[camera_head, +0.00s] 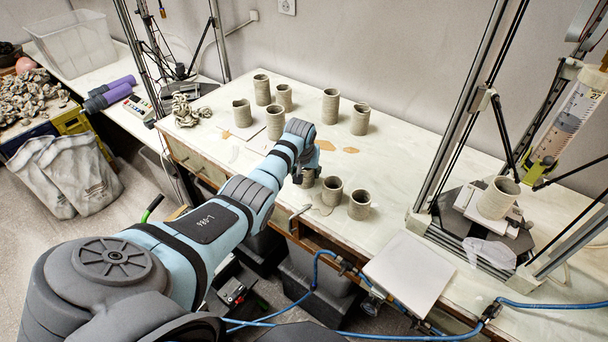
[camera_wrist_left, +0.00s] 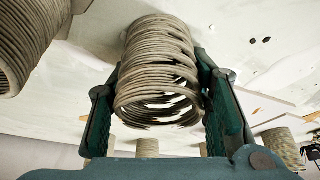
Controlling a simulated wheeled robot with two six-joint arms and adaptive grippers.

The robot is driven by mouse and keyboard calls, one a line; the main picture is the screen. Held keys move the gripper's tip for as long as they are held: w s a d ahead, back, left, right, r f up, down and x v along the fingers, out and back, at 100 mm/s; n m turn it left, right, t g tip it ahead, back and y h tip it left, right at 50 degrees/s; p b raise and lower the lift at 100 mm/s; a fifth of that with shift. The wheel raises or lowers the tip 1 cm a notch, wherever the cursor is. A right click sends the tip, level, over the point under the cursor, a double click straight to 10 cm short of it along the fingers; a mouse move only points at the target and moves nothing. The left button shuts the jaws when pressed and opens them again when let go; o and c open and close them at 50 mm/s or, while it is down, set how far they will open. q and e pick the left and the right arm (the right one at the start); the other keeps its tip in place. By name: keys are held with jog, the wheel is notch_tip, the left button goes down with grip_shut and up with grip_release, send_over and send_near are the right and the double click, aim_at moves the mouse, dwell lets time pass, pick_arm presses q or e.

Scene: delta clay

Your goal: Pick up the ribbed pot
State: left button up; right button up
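The ribbed pot (camera_wrist_left: 158,75), a grey-beige clay cylinder with rough coiled rings, fills the space between the two fingers of my left gripper (camera_wrist_left: 160,100) in the left wrist view. The fingers lie close along both its sides; I cannot tell whether they press on it. In the head view my left gripper (camera_head: 309,168) is low at the table's front edge, and a pot (camera_head: 307,180) shows only partly beneath it. Two similar pots stand just right of it, a nearer one (camera_head: 332,190) and another (camera_head: 360,205). My right gripper is not in view.
Several more clay pots, such as one (camera_head: 331,105) at the back, stand on the white table (camera_head: 410,150). A pot (camera_head: 497,198) sits on a scale inside the metal frame at right. A blue hose (camera_head: 420,335) runs along the front.

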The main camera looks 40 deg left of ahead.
pick_arm(q)
jog(key=shift+c, duration=0.7)
jog(key=shift+r, duration=0.15)
notch_tip(320, 180, up, 20)
jog(key=p, duration=0.1)
jog(key=shift+p, duration=0.35)
jog(key=shift+f, duration=0.2)
